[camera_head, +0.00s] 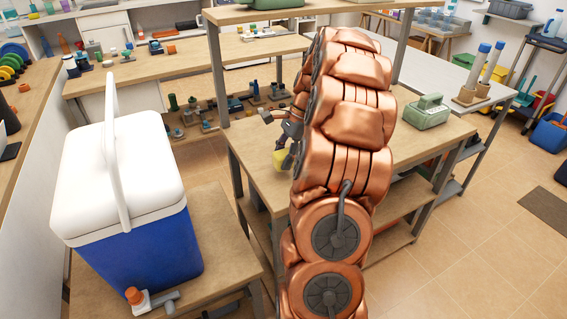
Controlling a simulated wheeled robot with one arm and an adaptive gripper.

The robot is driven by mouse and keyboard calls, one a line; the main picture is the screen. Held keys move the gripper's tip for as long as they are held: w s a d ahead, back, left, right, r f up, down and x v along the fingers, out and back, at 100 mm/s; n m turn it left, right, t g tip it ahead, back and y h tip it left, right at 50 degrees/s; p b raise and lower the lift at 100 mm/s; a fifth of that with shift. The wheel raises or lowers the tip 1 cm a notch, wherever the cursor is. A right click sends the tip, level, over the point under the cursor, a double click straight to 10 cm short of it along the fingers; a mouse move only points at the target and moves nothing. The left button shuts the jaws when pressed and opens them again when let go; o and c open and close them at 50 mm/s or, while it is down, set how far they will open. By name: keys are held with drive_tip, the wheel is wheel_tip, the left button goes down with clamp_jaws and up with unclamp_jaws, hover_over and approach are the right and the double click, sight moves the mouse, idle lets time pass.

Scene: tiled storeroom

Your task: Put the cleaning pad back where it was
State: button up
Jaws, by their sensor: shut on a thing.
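A small yellow block, which looks like the cleaning pad (279,160), shows just left of my copper arm. My gripper (285,146) is shut on it and holds it over the left part of the wooden workbench (258,177). My arm hides part of the gripper and part of the pad. I cannot tell whether the pad touches the bench top.
A blue and white cooler (140,230) stands on a low wooden table (228,240) at the left, with an orange-capped item (137,297) in front. A green case (426,112) sits on the bench's right side. An upper shelf (262,13) overhangs the bench.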

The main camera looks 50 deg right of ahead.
drive_tip(key=shift+f, duration=1.2)
drive_tip(key=o, duration=1.1)
drive_tip(key=shift+f, duration=0.1)
drive_tip(key=v, duration=1.2)
drive_tip(key=shift+a, duration=0.1)
drive_tip(key=shift+a, duration=0.15)
